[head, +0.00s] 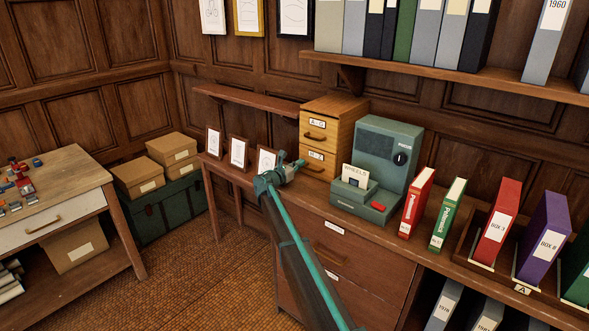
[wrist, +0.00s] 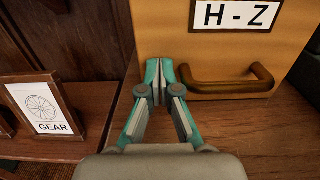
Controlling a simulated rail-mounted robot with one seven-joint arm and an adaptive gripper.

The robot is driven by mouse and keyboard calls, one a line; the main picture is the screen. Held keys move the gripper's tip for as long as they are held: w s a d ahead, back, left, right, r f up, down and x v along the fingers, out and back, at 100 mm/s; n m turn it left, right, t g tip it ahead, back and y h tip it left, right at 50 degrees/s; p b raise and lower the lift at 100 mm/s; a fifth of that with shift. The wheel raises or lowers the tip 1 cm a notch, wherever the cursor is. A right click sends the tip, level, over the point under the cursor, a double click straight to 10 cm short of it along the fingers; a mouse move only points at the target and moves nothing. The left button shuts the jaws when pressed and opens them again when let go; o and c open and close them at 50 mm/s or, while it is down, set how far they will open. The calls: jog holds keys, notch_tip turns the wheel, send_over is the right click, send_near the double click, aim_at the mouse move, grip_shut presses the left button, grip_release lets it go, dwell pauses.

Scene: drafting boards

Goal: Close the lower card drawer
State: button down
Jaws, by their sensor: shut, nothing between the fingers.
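The small light-wood card cabinet (head: 347,125) stands on the counter with an upper drawer (head: 315,136) labelled A-G and a lower card drawer (head: 314,163) labelled H-Z. The lower drawer front fills the upper right of the wrist view (wrist: 175,35), with its brown bar handle (wrist: 232,85). How far this drawer stands out, I cannot tell. My gripper (head: 296,166) is shut and empty, just in front of the drawer's lower left part. In the wrist view its fingertips (wrist: 160,68) are left of the handle; whether they touch the front is unclear.
A green-grey machine (head: 383,150) with a WHEELS card stands right of the cabinet. Framed pictures, one marked GEAR (wrist: 43,105), stand to the left. Coloured binders (head: 417,203) line the counter at right. A shelf (head: 440,76) runs above.

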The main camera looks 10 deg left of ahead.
jog(key=shift+w+d, duration=0.1)
jog(key=shift+w, duration=0.2)
jog(key=shift+w+r, duration=0.1)
jog(key=shift+r, duration=0.05)
